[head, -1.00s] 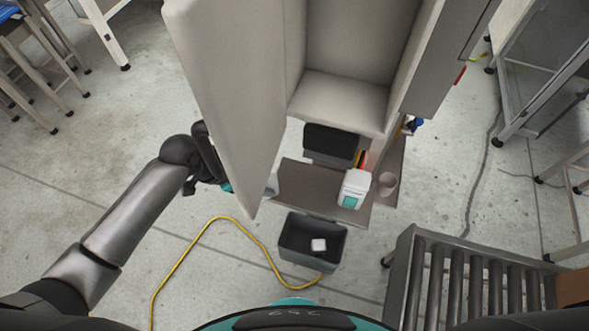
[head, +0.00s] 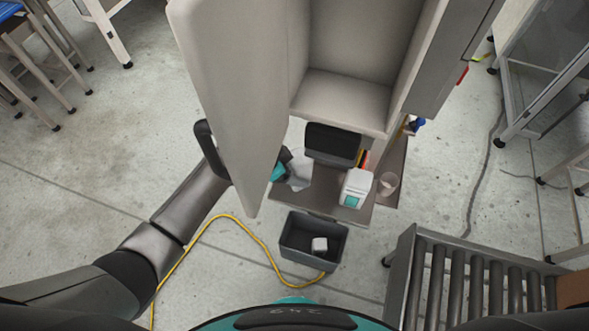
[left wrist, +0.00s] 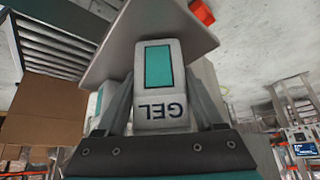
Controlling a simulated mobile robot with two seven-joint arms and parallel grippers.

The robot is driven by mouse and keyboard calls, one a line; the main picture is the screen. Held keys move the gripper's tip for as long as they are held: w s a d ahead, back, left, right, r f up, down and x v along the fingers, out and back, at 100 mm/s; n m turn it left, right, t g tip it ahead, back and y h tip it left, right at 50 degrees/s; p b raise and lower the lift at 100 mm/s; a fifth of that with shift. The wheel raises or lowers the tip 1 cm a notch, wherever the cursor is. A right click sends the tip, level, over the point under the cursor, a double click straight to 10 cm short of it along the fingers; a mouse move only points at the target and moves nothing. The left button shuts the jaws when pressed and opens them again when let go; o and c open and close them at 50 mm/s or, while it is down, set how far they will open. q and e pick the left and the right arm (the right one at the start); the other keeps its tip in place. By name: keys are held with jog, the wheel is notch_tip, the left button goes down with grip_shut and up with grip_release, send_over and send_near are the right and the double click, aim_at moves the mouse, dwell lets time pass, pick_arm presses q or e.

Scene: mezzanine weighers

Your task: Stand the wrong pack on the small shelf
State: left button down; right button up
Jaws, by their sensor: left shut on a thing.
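My left gripper (head: 292,170) is at the left end of a low grey-brown shelf board (head: 325,195), partly hidden by the pale upright panel. It is shut on a white pack (left wrist: 162,95) with a teal square and the letters GEL, upside down in the left wrist view. The held pack's contact with the board cannot be told. Another white pack (head: 355,187) with a teal label stands on the board, to the right of the gripper. My right gripper is not in view.
A black-topped grey box (head: 332,143) and a clear cup (head: 388,184) are by the board. A dark bin (head: 290,256) with a white block stands below. The pale panel (head: 235,110) rises close to my left arm. A roller conveyor (head: 450,270) is at right.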

pick_arm(q)
grip_release()
jog(key=shift+f, duration=0.1)
jog(key=shift+a+r, duration=0.2)
jog(key=shift+r, duration=0.25)
jog(key=p+v, duration=0.2)
jog(key=v, duration=0.9)
jog(key=shift+s+r, duration=0.1)
jog(key=shift+s, duration=0.05)
